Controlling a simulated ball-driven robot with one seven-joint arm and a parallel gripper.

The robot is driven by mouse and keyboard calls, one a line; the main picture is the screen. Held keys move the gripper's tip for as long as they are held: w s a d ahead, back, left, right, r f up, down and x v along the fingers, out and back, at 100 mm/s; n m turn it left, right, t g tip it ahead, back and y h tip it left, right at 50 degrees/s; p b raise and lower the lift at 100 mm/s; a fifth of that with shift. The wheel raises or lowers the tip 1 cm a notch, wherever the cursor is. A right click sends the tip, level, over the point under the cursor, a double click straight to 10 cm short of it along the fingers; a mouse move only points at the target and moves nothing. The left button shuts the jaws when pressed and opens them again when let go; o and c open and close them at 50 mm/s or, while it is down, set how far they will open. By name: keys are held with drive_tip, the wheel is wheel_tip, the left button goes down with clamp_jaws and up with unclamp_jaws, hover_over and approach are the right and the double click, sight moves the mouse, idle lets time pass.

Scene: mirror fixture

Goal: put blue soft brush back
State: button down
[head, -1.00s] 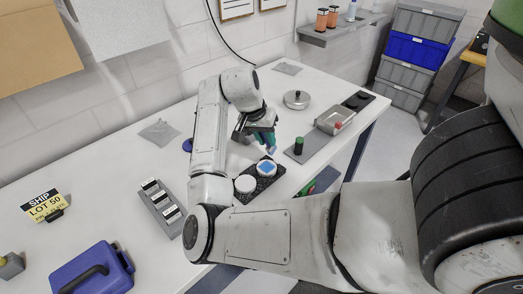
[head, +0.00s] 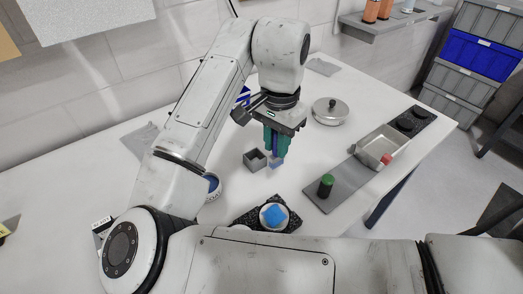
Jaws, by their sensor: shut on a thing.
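My gripper (head: 275,148), with teal fingers, points down above the white table, just right of a small grey open-topped square holder (head: 255,160). It is shut on the blue soft brush (head: 276,162), whose pale blue lower end shows below the fingertips. The fingers hide most of the brush. I cannot tell whether the brush end touches the table. The brush appears beside the holder, not in it.
A black speckled tray (head: 247,217) holds a white round piece with a blue top (head: 274,215) in front. A grey plate with a green-topped cylinder (head: 326,186) lies to the right. A lidded metal dish (head: 330,111) stands behind. A white-rimmed blue bowl (head: 211,187) is beside my arm.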

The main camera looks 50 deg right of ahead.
drive_tip(key=shift+w+d+f+p, duration=0.25)
drive_tip(key=shift+w+d+f, duration=0.6)
drive_tip(key=shift+w+f, duration=1.1)
drive_tip(key=shift+w+d+f+p, duration=0.25)
drive_tip(key=shift+w+d+f, duration=0.6)
drive_tip(key=shift+w+f, duration=1.05)
drive_tip(key=shift+w+d+f+p, duration=0.25)
drive_tip(key=shift+w+d+f, duration=0.6)
drive_tip(key=shift+w+f, duration=1.05)
drive_tip(key=shift+s+f, duration=0.4)
drive_tip(key=c, duration=1)
unclamp_jaws()
drive_tip(key=shift+o, duration=0.2)
wheel_tip(320, 180, up, 12)
drive_tip(key=b, duration=0.1)
drive_tip(key=shift+r+b, duration=0.15)
drive_tip(key=shift+b, duration=0.2)
